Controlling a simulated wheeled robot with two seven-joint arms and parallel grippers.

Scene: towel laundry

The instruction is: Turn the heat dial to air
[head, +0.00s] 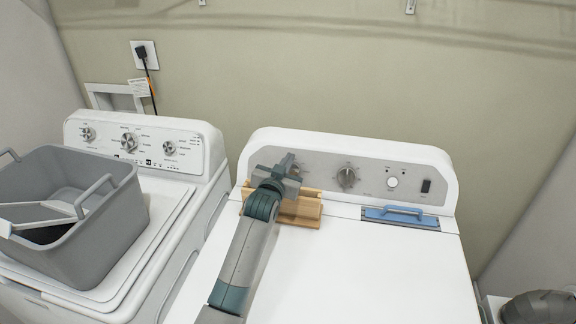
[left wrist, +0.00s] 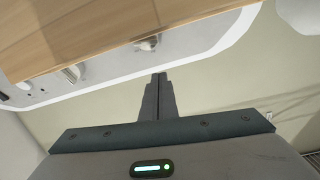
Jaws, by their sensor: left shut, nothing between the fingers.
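The dryer's control panel (head: 318,170) carries a centre dial (head: 347,178) with a silver knob. Its print is too small to read, so I cannot tell which knob is the heat dial. My left gripper (head: 291,162) is at the panel's left part and hides what is behind it. In the left wrist view, my left gripper's fingers (left wrist: 158,80) are together and empty. A left knob (left wrist: 148,43) lies close to their tips, with a small gap in the picture; I cannot tell if they touch. The centre dial also shows there (left wrist: 76,73). My right gripper is not in view.
A wooden box (head: 302,212) sits on the dryer top below my left gripper. A blue-handled piece (head: 402,214) lies to its right. A white button (head: 392,182) and dark switch (head: 426,186) are on the panel. A grey basket (head: 100,225) stands on the washer (head: 165,225).

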